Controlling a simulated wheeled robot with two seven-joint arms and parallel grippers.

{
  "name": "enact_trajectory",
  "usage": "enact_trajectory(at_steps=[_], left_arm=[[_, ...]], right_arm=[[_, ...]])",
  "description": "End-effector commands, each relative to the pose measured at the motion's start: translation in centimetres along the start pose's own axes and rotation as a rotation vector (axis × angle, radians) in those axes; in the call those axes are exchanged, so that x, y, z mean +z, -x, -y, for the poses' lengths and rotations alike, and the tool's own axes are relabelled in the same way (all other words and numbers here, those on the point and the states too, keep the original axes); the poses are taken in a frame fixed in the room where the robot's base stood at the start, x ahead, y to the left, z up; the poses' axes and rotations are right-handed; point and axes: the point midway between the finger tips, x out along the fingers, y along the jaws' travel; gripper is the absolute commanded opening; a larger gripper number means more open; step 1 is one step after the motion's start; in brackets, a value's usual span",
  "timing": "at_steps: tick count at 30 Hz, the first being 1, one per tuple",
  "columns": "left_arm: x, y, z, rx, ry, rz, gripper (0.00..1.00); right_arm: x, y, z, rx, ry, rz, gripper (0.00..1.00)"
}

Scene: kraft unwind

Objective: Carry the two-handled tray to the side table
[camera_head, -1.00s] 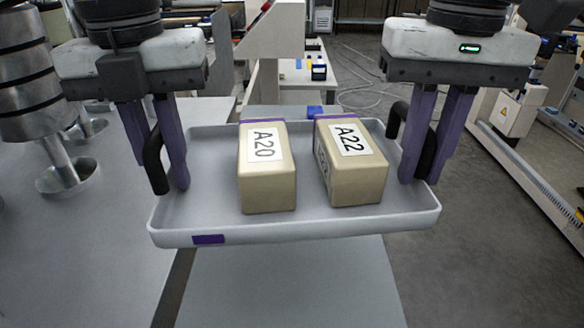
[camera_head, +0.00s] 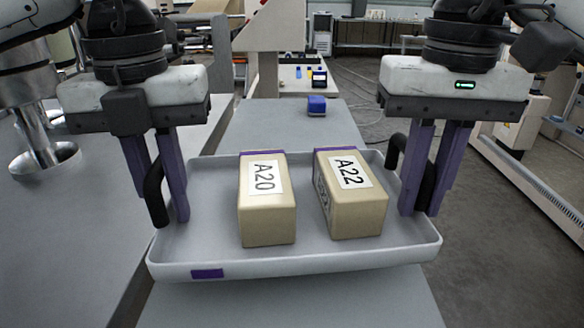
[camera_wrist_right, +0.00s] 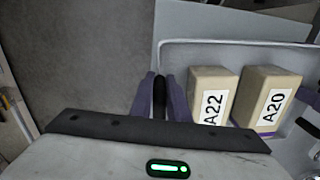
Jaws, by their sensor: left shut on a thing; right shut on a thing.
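My left gripper (camera_head: 168,215) is shut on the tray's left black handle (camera_head: 154,190). My right gripper (camera_head: 418,208) is shut on the right black handle (camera_head: 426,180). The right wrist view also shows the right gripper (camera_wrist_right: 160,100) around its handle and the tray's rim (camera_wrist_right: 235,43). A grey table top (camera_head: 270,122) lies under and beyond the tray, and the tray hides part of it.
A small blue block (camera_head: 316,104) sits near the far end of the grey table top. A larger grey surface (camera_head: 70,245) with metal posts is at the left. Machinery (camera_head: 535,160) stands at the right, across open floor (camera_head: 475,250).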

Motion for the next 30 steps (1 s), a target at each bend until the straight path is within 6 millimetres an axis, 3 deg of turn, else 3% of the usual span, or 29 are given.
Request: enact_trajectory(at_steps=[14, 30], left_arm=[[0.2, -0.2, -0.5, 0.010, 0.015, 0.001, 0.00], [0.2, -3.1, -0.6, 0.010, 0.015, 0.001, 0.00]], right_arm=[[-0.1, -0.1, -0.5, 0.008, -0.014, -0.002, 0.00], [-0.1, -3.0, -0.5, 0.008, -0.014, -0.002, 0.00]])
